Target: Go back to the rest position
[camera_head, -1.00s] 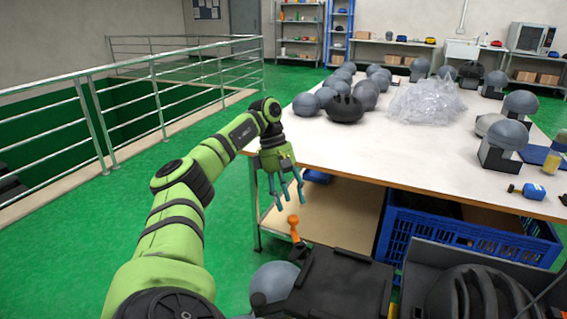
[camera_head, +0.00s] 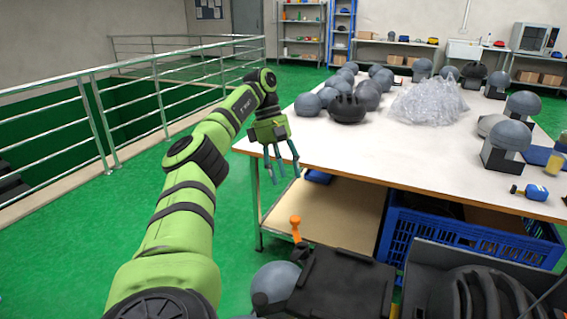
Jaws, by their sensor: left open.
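My left gripper (camera_head: 281,167) is open and empty, with its fingers pointing down. It hangs in front of the near left corner of the white table (camera_head: 340,150), about level with the tabletop. The green left arm comes up from the bottom of the view and bends over at its upper end. My right gripper is not in view.
Grey helmets on headforms (camera_head: 506,143), dark helmets (camera_head: 346,109) and a clear plastic heap (camera_head: 428,101) stand on the table. A blue crate (camera_head: 468,240) sits below. A metal railing (camera_head: 150,85) runs at the left. Green floor (camera_head: 120,225) lies open between.

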